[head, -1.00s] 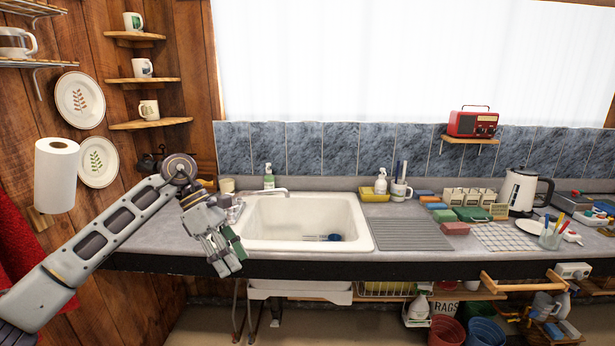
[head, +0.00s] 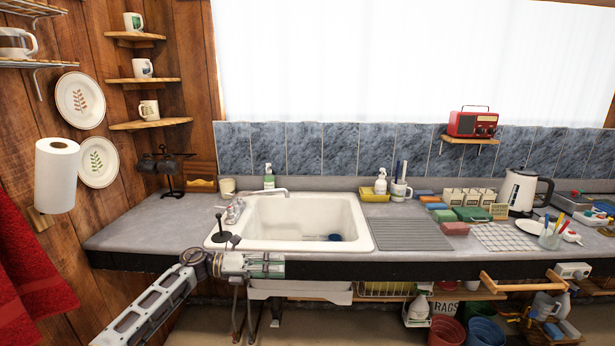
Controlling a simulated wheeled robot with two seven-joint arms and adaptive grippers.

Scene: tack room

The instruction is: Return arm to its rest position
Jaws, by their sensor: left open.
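My left arm (head: 150,305) comes in from the lower left and bends at the counter's front edge. My left gripper (head: 268,266) is low in front of the sink's front edge, pointing right. Its jaws are open, with nothing seen between them. Its fingers are seen from the side and are small in view. My right gripper is not in the head view.
The white sink (head: 300,222) is set in the grey counter (head: 140,230), whose front edge is close behind my left arm. A small black upright thing (head: 219,230) stands by the sink's left front corner. A wooden rail (head: 520,285) sticks out at the right.

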